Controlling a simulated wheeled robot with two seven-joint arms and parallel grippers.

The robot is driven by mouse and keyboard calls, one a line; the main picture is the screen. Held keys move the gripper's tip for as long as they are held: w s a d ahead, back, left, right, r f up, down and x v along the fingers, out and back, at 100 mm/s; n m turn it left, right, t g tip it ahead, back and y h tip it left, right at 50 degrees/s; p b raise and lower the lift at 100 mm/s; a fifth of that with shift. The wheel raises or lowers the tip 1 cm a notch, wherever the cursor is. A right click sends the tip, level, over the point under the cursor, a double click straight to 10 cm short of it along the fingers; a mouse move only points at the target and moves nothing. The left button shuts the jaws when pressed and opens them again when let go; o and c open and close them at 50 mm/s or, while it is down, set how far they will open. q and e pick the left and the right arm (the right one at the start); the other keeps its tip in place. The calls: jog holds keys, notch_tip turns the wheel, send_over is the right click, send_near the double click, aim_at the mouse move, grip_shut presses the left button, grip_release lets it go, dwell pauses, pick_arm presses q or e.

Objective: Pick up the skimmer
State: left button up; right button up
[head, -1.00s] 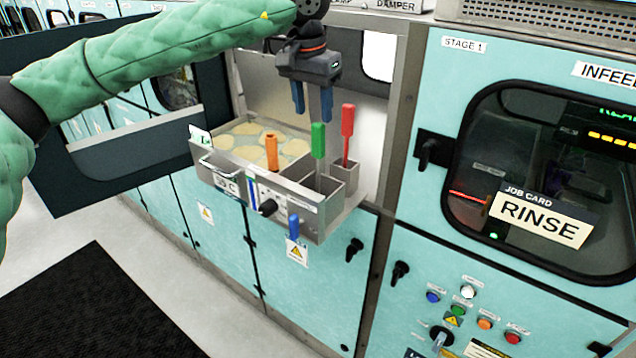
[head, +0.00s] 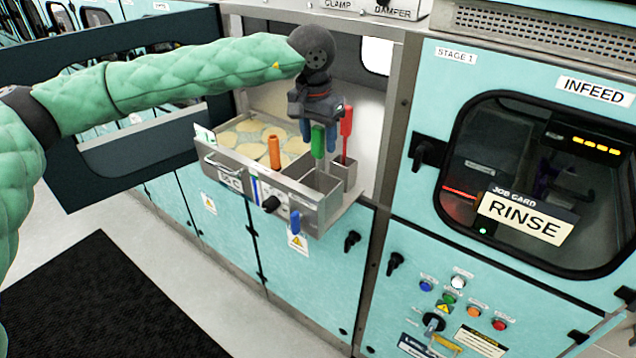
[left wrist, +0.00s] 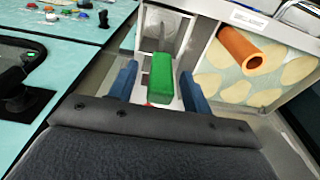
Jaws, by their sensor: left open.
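A green-handled tool (head: 318,143) stands upright in a metal holder at the front of the tray unit; its lower end is hidden inside. A red-handled tool (head: 346,122) stands just behind it to the right, and an orange handle (head: 274,152) stands to the left. No label shows which one is the skimmer. My left gripper (head: 319,137) points down over the green handle, with its blue fingers open. In the left wrist view the green handle (left wrist: 161,78) lies between the two fingers, with gaps visible on both sides. My right gripper is not in view.
The tray (head: 236,180) holds several pale round discs in liquid. A dark open door panel (head: 60,190) stands left. The RINSE window (head: 525,217) is to the right.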

pick_arm(q)
jog(key=shift+w+f, duration=0.15)
jog(key=shift+f, duration=0.15)
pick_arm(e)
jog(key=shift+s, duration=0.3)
pick_arm(q)
jog(key=shift+r, duration=0.1)
jog(key=shift+c, duration=1.3)
jog(key=c, duration=0.7)
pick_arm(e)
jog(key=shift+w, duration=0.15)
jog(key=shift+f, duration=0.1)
